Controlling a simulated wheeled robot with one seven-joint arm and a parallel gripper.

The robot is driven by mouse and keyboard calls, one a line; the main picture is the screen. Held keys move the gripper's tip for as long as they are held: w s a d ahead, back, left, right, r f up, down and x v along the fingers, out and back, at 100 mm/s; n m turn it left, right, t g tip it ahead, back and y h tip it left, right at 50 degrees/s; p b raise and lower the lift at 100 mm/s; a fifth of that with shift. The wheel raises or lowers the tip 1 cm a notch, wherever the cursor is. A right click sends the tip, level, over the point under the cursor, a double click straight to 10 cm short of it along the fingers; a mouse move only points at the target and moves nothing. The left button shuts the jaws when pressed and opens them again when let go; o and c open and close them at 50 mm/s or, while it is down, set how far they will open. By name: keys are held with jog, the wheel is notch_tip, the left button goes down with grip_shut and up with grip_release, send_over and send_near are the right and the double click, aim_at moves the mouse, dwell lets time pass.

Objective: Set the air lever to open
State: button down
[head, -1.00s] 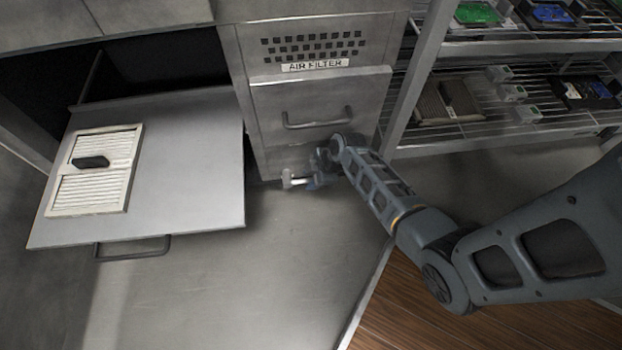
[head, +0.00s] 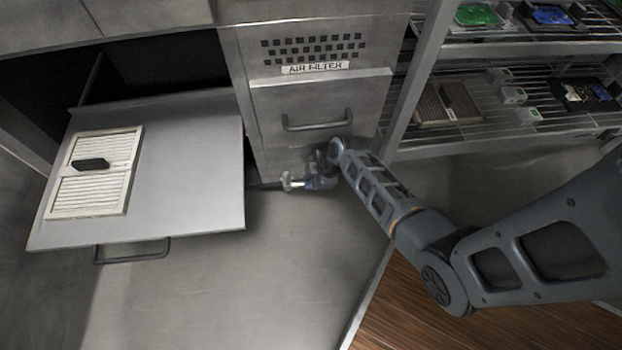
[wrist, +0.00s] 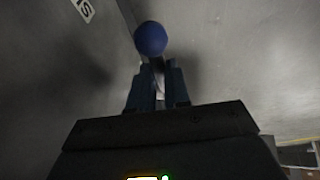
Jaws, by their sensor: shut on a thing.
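The air lever shows in the wrist view as a round blue knob (wrist: 150,38) on a thin pale stem. My gripper (wrist: 158,82) has its two blue-grey fingers closed around the stem, just below the knob in the picture. In the head view my gripper (head: 305,184) is low at the foot of the air filter cabinet (head: 272,140). A small white piece shows at its left end; whether it belongs to the lever is unclear. The lever's mount and its position markings are hidden or too small to read.
A pulled-out drawer (head: 190,180) at left carries a white slatted filter (head: 92,198) with a black handle. The cabinet's lower door (head: 340,95) is shut. A wire rack (head: 480,133) with parts stands at right. The grey surface in front is clear.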

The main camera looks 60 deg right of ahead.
jog(key=shift+w+a+r+p, duration=0.1)
jog(key=shift+r+p, duration=0.3)
jog(key=shift+p, duration=0.35)
jog(key=shift+r+g+h+p, duration=0.1)
jog(key=shift+g+h+p, duration=0.3)
jog(key=shift+g+p, duration=0.1)
jog(key=c, duration=1.1)
grip_release()
